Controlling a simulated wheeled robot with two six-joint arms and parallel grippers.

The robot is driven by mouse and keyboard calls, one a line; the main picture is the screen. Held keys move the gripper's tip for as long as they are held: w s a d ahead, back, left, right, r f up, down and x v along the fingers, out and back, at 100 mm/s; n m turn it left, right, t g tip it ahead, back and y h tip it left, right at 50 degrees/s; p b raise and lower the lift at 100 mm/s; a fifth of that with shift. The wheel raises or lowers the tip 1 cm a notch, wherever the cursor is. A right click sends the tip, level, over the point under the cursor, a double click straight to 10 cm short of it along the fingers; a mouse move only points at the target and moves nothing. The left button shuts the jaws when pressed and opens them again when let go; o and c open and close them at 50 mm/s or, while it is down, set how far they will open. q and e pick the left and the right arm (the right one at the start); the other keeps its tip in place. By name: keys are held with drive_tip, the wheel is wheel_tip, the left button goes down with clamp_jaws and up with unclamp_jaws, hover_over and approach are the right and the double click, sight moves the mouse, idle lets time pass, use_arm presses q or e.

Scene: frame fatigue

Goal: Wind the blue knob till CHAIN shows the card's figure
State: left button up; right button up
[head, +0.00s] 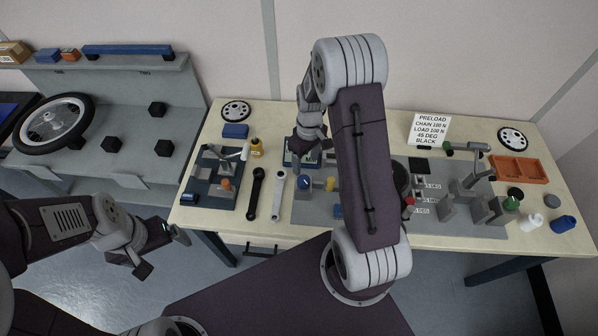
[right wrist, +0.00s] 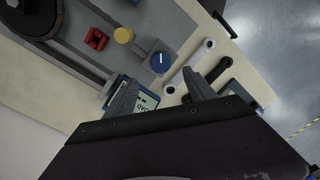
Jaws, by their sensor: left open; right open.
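The white card (head: 429,131) stands at the back of the bench and reads PRELOAD, CHAIN 100 N, LOAD 100 N, 45 DEG, BLACK. The blue knob (head: 304,183) is on the grey plate; its white pointer line shows in the right wrist view (right wrist: 160,62). A small display (right wrist: 147,100) sits beside it, partly covered by a finger; its figures are not readable. My right gripper (head: 308,148) is open above the display, its fingers (right wrist: 162,92) apart and pointing toward the knob, not touching it. My left gripper (head: 162,252) is open and empty, off the bench's front left.
Yellow knob (right wrist: 124,35) and red part (right wrist: 96,39) are near the blue knob. A black wrench (head: 256,190) and a white wrench (head: 279,192) lie left of the plate. An orange tray (head: 517,169) is at right. My right arm hides the bench's middle.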

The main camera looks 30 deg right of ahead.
sight(304, 179)
drive_tip(key=f, duration=0.2)
drive_tip(key=f+p, duration=0.1)
drive_tip(key=f, duration=0.5)
drive_tip(key=shift+s+a+f, duration=0.1)
drive_tip(key=shift+a+f, duration=0.05)
drive_tip(key=shift+a, duration=0.15)
drive_tip(key=shift+f+p, duration=0.3)
drive_tip(key=shift+f, duration=0.15)
